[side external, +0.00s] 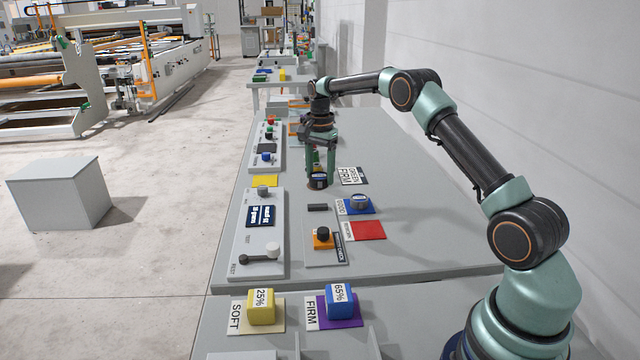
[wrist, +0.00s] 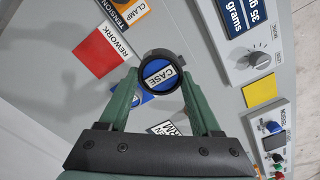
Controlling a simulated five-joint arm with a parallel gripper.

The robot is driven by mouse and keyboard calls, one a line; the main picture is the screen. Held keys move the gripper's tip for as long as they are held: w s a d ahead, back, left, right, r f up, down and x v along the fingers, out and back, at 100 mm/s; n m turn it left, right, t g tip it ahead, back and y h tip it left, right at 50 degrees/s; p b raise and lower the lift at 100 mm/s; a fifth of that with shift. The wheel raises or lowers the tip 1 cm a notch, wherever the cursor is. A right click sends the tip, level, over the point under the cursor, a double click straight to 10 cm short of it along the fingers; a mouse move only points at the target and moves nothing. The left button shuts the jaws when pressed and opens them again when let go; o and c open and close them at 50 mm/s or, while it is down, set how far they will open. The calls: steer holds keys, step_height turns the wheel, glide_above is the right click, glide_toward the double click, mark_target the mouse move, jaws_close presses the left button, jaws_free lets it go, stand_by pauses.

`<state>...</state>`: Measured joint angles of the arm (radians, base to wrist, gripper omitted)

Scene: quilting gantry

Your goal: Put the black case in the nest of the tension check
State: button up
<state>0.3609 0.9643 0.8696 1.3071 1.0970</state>
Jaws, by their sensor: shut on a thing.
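The black case (wrist: 162,76) is round, with a blue top and a white label reading CASE. My gripper (wrist: 158,88) is shut on it, one green finger on each side. In the side view my gripper (side external: 319,172) points down and holds the case (side external: 319,182) low over the table, left of the FIRM card; I cannot tell if it touches. The tension check (side external: 338,258) stands nearer the camera, with an orange block (side external: 318,244) under a black knob and a dark bar (side external: 317,207) behind. I cannot make out its nest.
A panel with a grey knob and lever (side external: 258,225) stands left. Yellow and blue blocks (side external: 340,300) stand in front.

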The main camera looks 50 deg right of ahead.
mark_target(320, 218)
step_height(320, 218, down, 11)
steer(key=shift+r, duration=0.2)
steer(key=shift+f, duration=0.15)
stand_by(0.3)
steer(key=o, duration=1.1)
